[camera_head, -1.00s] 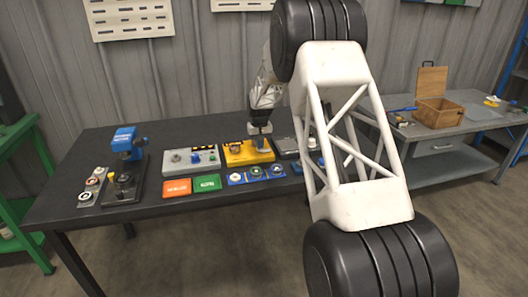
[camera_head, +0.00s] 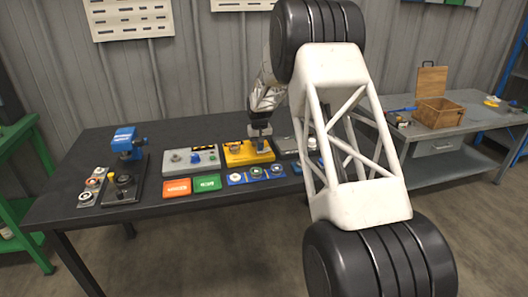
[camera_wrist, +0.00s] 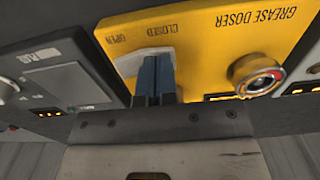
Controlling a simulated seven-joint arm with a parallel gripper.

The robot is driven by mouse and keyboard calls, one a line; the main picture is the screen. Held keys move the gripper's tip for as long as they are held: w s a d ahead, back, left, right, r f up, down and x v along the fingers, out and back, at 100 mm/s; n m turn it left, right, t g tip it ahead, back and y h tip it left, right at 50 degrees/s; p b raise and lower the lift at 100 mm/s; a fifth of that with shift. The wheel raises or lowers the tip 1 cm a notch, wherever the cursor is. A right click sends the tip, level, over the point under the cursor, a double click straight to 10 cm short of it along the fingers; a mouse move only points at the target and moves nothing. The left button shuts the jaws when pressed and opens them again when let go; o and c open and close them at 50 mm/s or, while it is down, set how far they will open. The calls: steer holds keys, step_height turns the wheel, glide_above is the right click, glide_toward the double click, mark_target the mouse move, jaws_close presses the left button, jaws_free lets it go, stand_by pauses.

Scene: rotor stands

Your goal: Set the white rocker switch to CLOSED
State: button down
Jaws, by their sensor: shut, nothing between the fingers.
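The yellow grease doser box (camera_head: 235,156) sits on the dark table; it fills the top of the wrist view (camera_wrist: 210,50), where its OPEN and CLOSED labels read upside down. My gripper (camera_wrist: 155,75) is shut and empty, its dark fingers over the box just below the CLOSED label. In the head view my gripper (camera_head: 260,143) points down at the box. The white rocker switch is largely hidden behind the fingers; only pale edges show around them, so its position and any contact cannot be told.
A grey box (camera_head: 178,168) with a blue knob stands left of the yellow box, and a darker box (camera_head: 286,148) right of it. Orange (camera_head: 177,188) and green (camera_head: 207,183) plates lie in front. A blue-topped device (camera_head: 128,150) stands at the table's left.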

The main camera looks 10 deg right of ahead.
steer(key=shift+r, duration=3.5)
steer(key=s+a+r, duration=0.1)
steer(key=s+r, duration=0.5)
steer(key=s, duration=0.5)
steer(key=s+a+r+t, duration=0.1)
steer(key=s+a+r, duration=0.1)
steer(key=s+r, duration=0.6)
steer(key=s+a+r, duration=0.1)
steer(key=s+r, duration=0.3)
steer(key=s, duration=0.9)
steer(key=s+a+f, duration=0.1)
steer(key=s+f, duration=0.1)
steer(key=s, duration=1.4)
steer(key=s+a+f+t, duration=0.1)
steer(key=s+f, duration=0.1)
steer(key=s, duration=1.4)
steer(key=shift+s+t, duration=0.3)
steer(key=shift+s, duration=0.05)
